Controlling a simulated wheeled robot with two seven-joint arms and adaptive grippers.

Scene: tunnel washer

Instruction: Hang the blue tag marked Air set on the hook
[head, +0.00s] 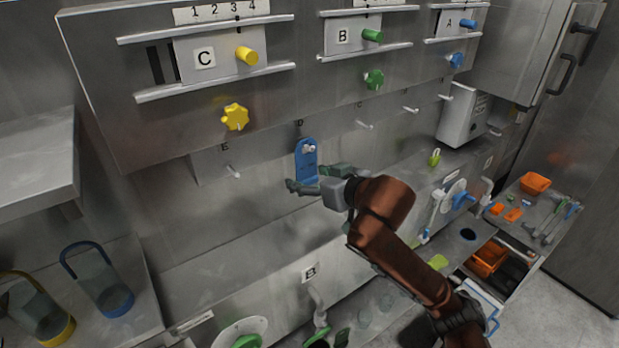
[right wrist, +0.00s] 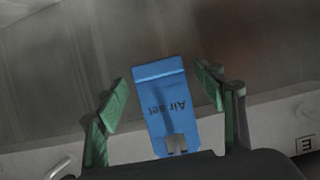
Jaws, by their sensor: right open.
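The blue tag (head: 306,170) is upright against the grey panel below the label D, and the pale tip of a hook (head: 309,149) shows at the hole in its upper part. In the right wrist view the blue tag (right wrist: 163,95) reads Air set upside down, with its slot at the bottom of the picture. My right gripper (head: 313,178) is open around the lower part of the tag. In the right wrist view the green fingers of my right gripper (right wrist: 162,88) stand apart on both sides, with gaps to the tag. My left gripper is out of view.
Another hook, under label E (head: 233,171), is bare to the left, and more bare hooks (head: 364,125) run to the right. A yellow knob (head: 235,117) is above left. A ledge (head: 230,250) runs below. An orange bin (head: 535,183) stands at the right.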

